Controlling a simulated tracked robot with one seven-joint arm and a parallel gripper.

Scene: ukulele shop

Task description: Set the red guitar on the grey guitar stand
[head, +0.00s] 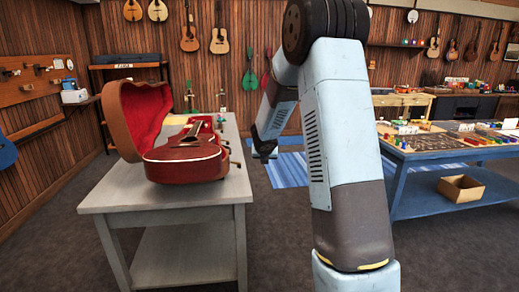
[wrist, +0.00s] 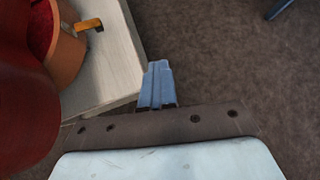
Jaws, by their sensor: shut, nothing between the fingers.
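The red guitar (head: 187,155) lies in an open brown case (head: 137,115) with red lining, on a grey table (head: 215,185). Its neck points away from me. In the wrist view a dark red rounded body (wrist: 25,110), apparently the guitar, fills the left edge. My gripper (head: 264,150) hangs beside the table's right edge, to the right of the guitar and apart from it. In the wrist view my gripper's fingers (wrist: 157,85) are shut together and empty, beside the table edge. I cannot clearly pick out the grey guitar stand in either view.
A blue table (head: 415,165) with many small items stands at the right, with a cardboard box (head: 461,188) on its lower shelf. A blue striped rug (head: 288,170) lies behind my arm. Dark carpet is open between the tables. Instruments hang on the wooden back wall.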

